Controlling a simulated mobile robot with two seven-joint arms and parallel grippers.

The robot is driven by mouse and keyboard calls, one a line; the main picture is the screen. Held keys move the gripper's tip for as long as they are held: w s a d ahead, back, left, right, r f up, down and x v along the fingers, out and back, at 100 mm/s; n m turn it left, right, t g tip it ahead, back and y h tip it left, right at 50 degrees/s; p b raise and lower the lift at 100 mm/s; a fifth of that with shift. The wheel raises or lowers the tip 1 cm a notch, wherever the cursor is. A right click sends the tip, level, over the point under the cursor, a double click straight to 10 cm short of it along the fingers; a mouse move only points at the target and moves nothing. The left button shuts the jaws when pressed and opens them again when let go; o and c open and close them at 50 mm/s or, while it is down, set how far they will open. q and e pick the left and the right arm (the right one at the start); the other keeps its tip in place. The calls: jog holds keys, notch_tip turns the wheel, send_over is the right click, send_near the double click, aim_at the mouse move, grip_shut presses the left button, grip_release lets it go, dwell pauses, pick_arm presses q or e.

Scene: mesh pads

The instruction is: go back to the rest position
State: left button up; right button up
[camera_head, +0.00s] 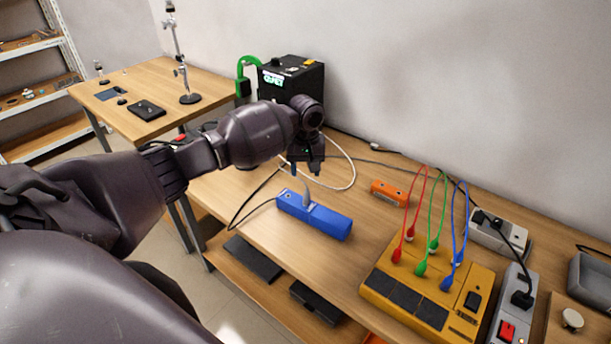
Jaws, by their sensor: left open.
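My left arm comes in from the left and reaches over the wooden workbench. Its gripper (308,166) points down and is open, above the far end of a blue block (328,221). A grey piece (306,196) stands up from the blue block just below the fingers. I cannot tell whether the fingers touch it. My right gripper is not in view.
A yellow board (384,307) with red, green and blue leads lies on the workbench (250,205) at right. A power strip (507,313), an orange block (389,191) and a black machine (312,80) also stand there. Cables cross the bench behind the gripper.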

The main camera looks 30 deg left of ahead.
pick_arm(q)
jog(key=shift+r, duration=0.1)
dwell(0.6)
jog(key=shift+w+d+m, duration=0.1)
jog(key=shift+w+m, duration=0.25)
jog(key=shift+m, duration=0.05)
jog(key=w+d+r+m+t, duration=0.4)
jog(key=w+r+m+t, duration=0.1)
jog(key=w+t, duration=0.2)
jog(key=s+d+f+m+t+h, duration=0.3)
jog(key=s+d+m+t, duration=0.25)
jog(key=d, duration=0.35)
jog(key=s+a+f+n+y, duration=0.1)
jog(key=s+f, duration=0.4)
jog(key=s, duration=0.5)
jog(key=s+a+f+n+y, duration=0.1)
jog(key=s+f, duration=0.5)
jog(key=s, duration=0.5)
jog(key=s+a+f+n+y, duration=0.1)
jog(key=s+f, duration=0.5)
jog(key=s, duration=0.4)
jog(key=shift+s+g, duration=0.25)
jog(key=shift+g, duration=0.1)
jog(key=shift+f+n, duration=0.1)
jog(key=shift+n, duration=0.15)
jog(key=shift+c, duration=0.2)
